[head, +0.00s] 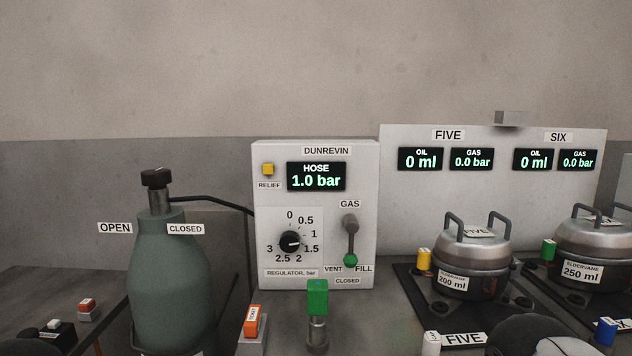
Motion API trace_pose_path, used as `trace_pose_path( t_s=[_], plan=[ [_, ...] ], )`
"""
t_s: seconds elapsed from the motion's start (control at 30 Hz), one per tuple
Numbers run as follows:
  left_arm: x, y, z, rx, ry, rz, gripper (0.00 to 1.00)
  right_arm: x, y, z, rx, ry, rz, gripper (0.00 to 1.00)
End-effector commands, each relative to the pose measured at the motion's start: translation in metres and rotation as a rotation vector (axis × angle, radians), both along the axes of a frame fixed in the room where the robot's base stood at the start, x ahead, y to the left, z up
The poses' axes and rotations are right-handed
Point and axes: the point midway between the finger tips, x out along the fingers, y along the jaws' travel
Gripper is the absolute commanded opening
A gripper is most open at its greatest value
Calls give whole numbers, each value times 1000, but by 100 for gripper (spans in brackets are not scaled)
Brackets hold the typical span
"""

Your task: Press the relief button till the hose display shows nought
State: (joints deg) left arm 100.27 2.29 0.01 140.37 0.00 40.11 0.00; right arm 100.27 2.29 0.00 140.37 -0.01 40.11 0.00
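The yellow relief button (268,170) sits at the upper left of the white Dunrevin panel (365,180), above its RELIEF label. Nothing touches it. The hose display (316,177) beside it is lit and reads 1.0 bar. Neither gripper can be made out; only dark rounded parts, which seem to be mine, show at the bottom left and bottom right edges.
The regulator knob (290,242) points right, roughly between 1 and 1.5. The green-tipped gas lever (350,240) hangs downward. A grey-green cylinder (170,285) stands left, its hose running to the panel. A green-topped fitting (317,298) stands in front. Lidded pots (472,260) stand right.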

Motion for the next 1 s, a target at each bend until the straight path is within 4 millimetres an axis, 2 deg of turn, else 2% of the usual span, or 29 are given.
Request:
trace_pose_path(
  t_s=[0.03,0.07,0.33,1.0],
  plan=[
    [0,0,0,0,0,0,66,0,0,0,0,0,0,46],
    [0,0,0,0,0,0,61,0,0,0,0,0,0,46],
    [0,0,0,0,0,0,0,0,0,0,0,0,0,46],
    [0,0,0,0,0,0,0,0,0,0,0,0,0,46]
  ],
)
